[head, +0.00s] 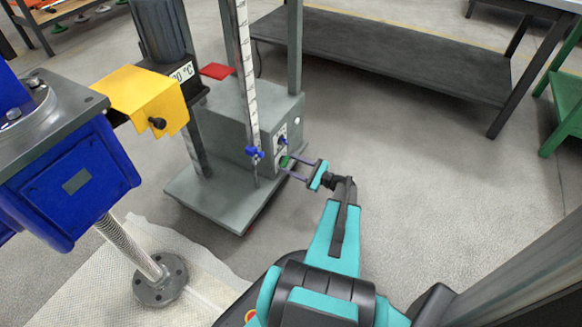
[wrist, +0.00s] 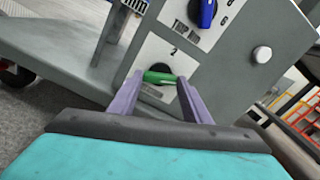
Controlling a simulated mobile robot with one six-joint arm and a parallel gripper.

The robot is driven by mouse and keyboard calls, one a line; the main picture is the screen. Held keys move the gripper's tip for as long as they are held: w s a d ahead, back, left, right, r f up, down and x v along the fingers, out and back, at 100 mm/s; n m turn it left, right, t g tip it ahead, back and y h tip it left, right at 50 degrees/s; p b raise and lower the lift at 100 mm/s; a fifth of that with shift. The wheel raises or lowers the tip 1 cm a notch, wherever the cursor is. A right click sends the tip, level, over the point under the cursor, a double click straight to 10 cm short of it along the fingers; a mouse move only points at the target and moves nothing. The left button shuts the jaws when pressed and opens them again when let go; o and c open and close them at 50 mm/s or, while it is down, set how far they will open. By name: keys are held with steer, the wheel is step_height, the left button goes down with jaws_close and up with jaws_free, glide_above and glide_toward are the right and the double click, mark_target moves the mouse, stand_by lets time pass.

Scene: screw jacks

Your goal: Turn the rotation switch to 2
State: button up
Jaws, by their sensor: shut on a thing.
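The rotation switch is a green knob (wrist: 158,77) on a white plate with a "2" printed above it, on the side of a grey machine box (head: 232,112). In the wrist view the green handle lies roughly crosswise between the two purple fingers of my gripper (wrist: 160,86). My gripper is shut on it; the fingers hide its ends. In the head view my gripper (head: 290,167) reaches the box's front from the right, and the green knob (head: 284,161) shows small at its fingertips. I cannot tell which number the knob points to.
A blue switch (wrist: 207,14) on a plate marked "TRIP" sits above the green one, with a white button (wrist: 261,54) to its right. The floor to the right is clear.

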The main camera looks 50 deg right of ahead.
steer(key=shift+s+a+f+n+b, duration=0.1)
steer(key=shift+n+b, duration=3.8)
steer(key=shift+n, duration=2.9)
steer(key=o, duration=1)
steer(key=shift+o, duration=0.2)
steer(key=p+v, duration=0.4)
steer(key=v, duration=0.9)
steer(key=shift+s+p, duration=0.4)
